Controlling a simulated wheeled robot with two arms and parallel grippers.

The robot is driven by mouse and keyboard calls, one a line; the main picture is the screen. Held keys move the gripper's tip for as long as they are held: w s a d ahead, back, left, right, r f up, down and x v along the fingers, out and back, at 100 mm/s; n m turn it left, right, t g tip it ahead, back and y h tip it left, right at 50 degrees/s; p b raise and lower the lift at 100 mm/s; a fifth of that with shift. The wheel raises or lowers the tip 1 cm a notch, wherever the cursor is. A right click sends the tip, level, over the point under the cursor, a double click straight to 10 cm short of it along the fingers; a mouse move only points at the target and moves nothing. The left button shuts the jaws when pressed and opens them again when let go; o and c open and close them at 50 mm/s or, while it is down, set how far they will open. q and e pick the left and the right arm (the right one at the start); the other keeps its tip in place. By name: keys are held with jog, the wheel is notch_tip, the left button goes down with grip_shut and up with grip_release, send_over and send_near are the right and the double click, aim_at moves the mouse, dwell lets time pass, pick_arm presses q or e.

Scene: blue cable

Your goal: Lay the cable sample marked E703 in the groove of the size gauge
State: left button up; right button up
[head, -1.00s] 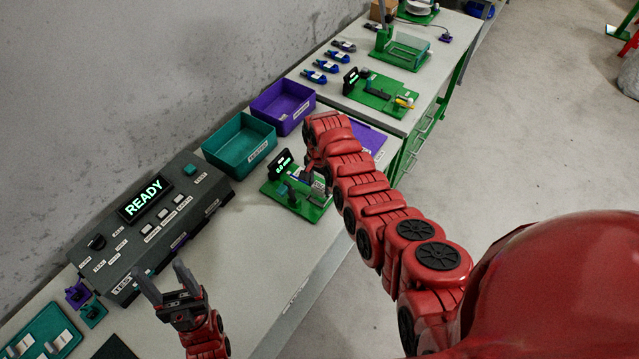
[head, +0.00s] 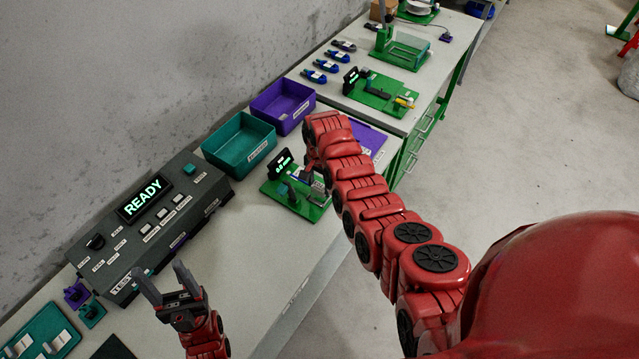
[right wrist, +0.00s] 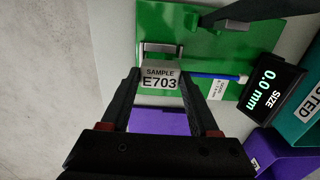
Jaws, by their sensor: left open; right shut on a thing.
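The cable sample's grey tag, marked SAMPLE E703 (right wrist: 160,82), sits between the fingers of my right gripper (right wrist: 163,98), which is shut on it. A short blue cable (right wrist: 212,76) sticks out from the tag to the right, over the green base of the size gauge (right wrist: 190,55). The gauge's display (right wrist: 270,94) reads SIZE 0.0 mm. I cannot tell whether the cable touches the groove. In the head view the gauge (head: 318,212) is partly hidden by my right arm. My left gripper (head: 163,281) is open and empty, near the grey tester.
A grey tester (head: 150,225) showing READY stands along the wall. A teal bin (head: 238,155) and a purple bin (head: 282,108) stand behind the gauge. A purple mat (head: 372,140) lies beyond my right arm. The bench between tester and gauge is clear.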

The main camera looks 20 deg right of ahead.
jog(key=shift+f+b, duration=1.35)
jog(key=shift+f, duration=0.15)
dwell(0.8)
jog(key=o, duration=1.5)
jog(key=shift+r+p, duration=0.85)
jog(key=shift+r, duration=0.55)
jog(key=shift+r+p, duration=0.95)
jog(key=shift+r, duration=1.65)
